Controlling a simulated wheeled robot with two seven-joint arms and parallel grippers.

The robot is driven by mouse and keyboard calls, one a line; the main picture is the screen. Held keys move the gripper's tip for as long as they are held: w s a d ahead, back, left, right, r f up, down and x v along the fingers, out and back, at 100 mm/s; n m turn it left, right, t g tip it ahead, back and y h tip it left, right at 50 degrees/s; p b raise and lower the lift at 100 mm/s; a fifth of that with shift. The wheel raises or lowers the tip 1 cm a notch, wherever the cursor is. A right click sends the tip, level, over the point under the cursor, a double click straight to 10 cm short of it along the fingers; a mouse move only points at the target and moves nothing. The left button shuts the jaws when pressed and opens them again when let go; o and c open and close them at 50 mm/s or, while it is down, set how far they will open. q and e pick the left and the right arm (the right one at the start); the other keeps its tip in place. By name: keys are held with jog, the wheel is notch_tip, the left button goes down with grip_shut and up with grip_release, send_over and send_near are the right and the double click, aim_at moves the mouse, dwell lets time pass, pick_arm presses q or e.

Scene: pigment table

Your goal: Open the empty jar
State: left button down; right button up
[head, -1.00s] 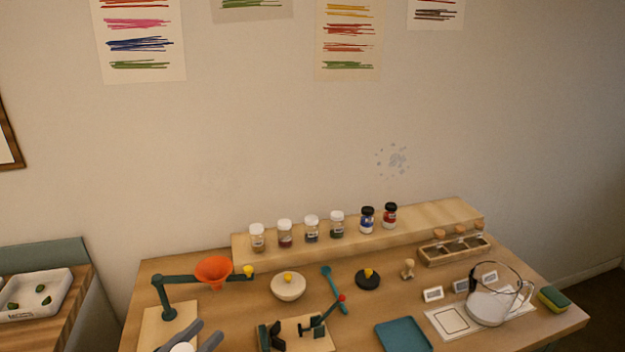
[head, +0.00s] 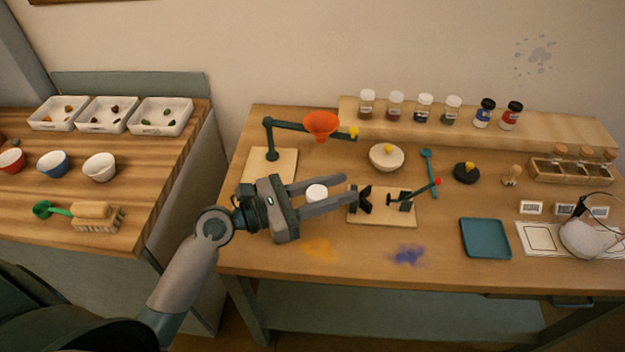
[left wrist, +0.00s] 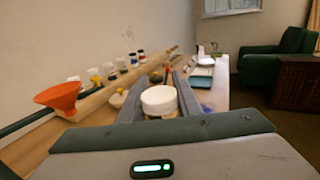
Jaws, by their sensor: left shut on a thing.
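The jar's white lid (head: 316,192) shows between the fingers of my left gripper (head: 322,193), above the front left of the work table. The gripper is shut on this jar. The lid also shows between the fingers in the left wrist view (left wrist: 159,100). The jar's body under the lid is mostly hidden, so I cannot tell what is inside. A clamp-like fixture with black jaws (head: 365,199) and a red-knobbed lever stands on a wooden base just right of the fingertips. My right gripper is not in view.
An orange funnel (head: 321,124) on a jointed stand is behind the gripper. Several pigment jars stand on the back shelf (head: 420,128). A white bowl (head: 386,158) and a teal tray (head: 485,238) are to the right. Orange and blue powder stains (head: 408,256) mark the table's front.

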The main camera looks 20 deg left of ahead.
pick_arm(q)
jog(key=w+d+f+m+g+h, duration=0.1)
jog(key=d+m+g+h, duration=0.2)
jog(key=d, duration=0.5)
jog(key=m+g, duration=0.1)
jog(key=g, duration=0.1)
jog(key=shift+w+f+g, duration=0.15)
jog(key=shift+g, duration=0.15)
